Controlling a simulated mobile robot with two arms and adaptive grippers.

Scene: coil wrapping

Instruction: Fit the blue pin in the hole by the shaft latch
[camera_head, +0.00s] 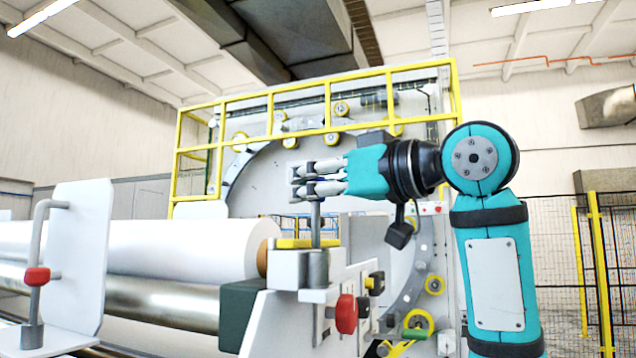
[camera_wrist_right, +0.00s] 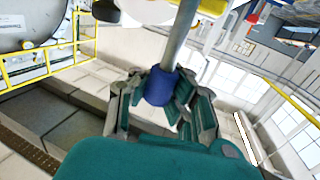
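My right gripper (camera_head: 318,179) comes in from the right. Its fingers are closed around the blue grip of the pin, which shows clearly in the wrist view (camera_wrist_right: 159,87). The pin's grey rod (camera_head: 316,225) hangs upright below the fingers. Its lower end meets the top of the grey latch block (camera_head: 316,270) at the end of the shaft. The hole itself is hidden, so I cannot tell whether the tip is inside it or just above or in front of it. My left gripper is not in view.
A large white roll (camera_head: 190,248) lies left of the latch. A white plate (camera_head: 75,265) with a bent grey rod and red knob (camera_head: 37,276) stands at the far left. A red knob (camera_head: 346,313) sits below the latch. A yellow-railed ring machine (camera_head: 262,170) stands behind.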

